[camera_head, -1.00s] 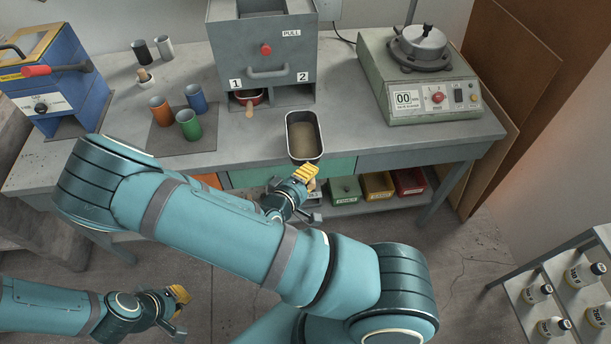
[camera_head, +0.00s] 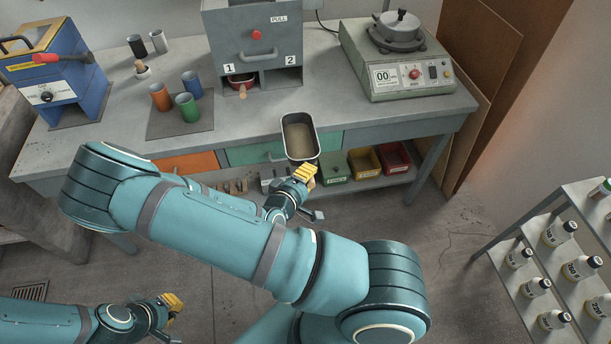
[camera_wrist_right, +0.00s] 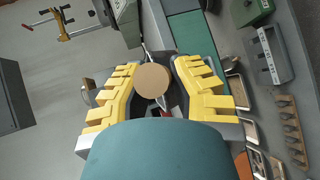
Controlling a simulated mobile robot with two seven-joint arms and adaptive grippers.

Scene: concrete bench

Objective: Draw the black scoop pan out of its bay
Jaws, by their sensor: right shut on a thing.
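The black scoop pan (camera_head: 284,139) has a dark body, a pale rim and a sandy-looking inside. It is clear of bay 2 (camera_head: 284,78) and sticks out over the bench's front edge. My right gripper (camera_head: 303,177) is at its near end, shut on its handle. In the right wrist view, the round wooden handle end (camera_wrist_right: 152,80) shows between the yellow fingers (camera_wrist_right: 158,92); most of the pan is hidden there. My left gripper (camera_head: 170,303) is low at the left, away from the bench; its finger gap is unclear.
A red pan (camera_head: 240,80) with a wooden handle sits in bay 1. Coloured cups (camera_head: 188,108) stand on a dark mat to the left. A green scale-like device (camera_head: 410,75) stands at right. Bins (camera_head: 364,162) sit below the bench. A bottle rack (camera_head: 550,265) is at lower right.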

